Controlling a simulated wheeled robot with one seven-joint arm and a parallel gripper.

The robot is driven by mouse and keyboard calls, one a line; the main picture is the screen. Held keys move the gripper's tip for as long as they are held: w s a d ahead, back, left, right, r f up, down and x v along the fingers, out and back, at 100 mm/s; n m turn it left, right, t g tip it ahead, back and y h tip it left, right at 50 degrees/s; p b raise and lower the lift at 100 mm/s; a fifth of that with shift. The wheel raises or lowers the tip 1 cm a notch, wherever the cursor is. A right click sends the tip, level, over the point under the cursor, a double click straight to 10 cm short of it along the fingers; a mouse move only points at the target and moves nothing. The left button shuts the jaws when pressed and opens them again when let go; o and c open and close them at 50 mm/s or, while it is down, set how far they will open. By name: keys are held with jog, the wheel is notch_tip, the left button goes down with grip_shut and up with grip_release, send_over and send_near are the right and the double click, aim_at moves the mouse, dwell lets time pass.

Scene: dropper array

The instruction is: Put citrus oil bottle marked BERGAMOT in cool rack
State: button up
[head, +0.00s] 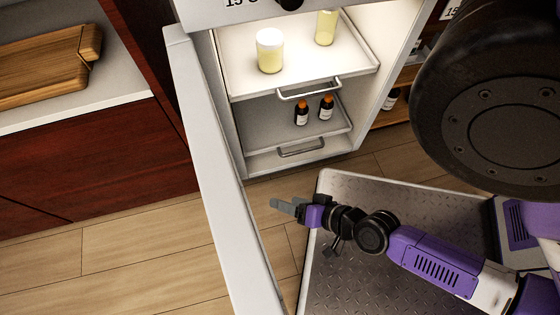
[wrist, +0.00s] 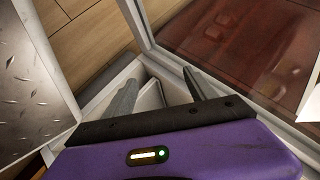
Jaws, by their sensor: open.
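In the head view an open white cool cabinet has two pull-out racks: an upper rack (head: 345,70) and a lower rack (head: 263,133). Two small brown bottles with orange caps and white labels stand upright on the lower rack, a left bottle (head: 302,113) and a right bottle (head: 326,107). A third dark bottle with a pale label (head: 390,99) stands on a wooden shelf to the right of the cabinet. I cannot read BERGAMOT on any label. My gripper (head: 283,206) is open and empty, in front of and below the cabinet. It also shows in the wrist view (wrist: 160,90).
A yellow-filled jar (head: 270,52) and a second yellow container (head: 326,27) stand on the upper rack. The open cabinet door (head: 205,150) rises close to the left of my gripper. A wooden board (head: 45,65) lies on the left counter.

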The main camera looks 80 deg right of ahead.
jog(key=a+r+n+t+y, duration=0.1)
jog(key=a+r+n+t, duration=0.1)
jog(key=r+n, duration=0.5)
jog(key=w+a+r+n+t+y, duration=0.1)
jog(key=a+r+n, duration=0.3)
jog(key=r, duration=1)
jog(key=n+t+y, duration=0.1)
jog(key=n, duration=0.2)
jog(key=shift+w+r+n+t+y, duration=0.15)
jog(key=shift+w+n+t+y, duration=0.15)
jog(key=shift+t, duration=0.1)
jog(key=shift+s, duration=0.1)
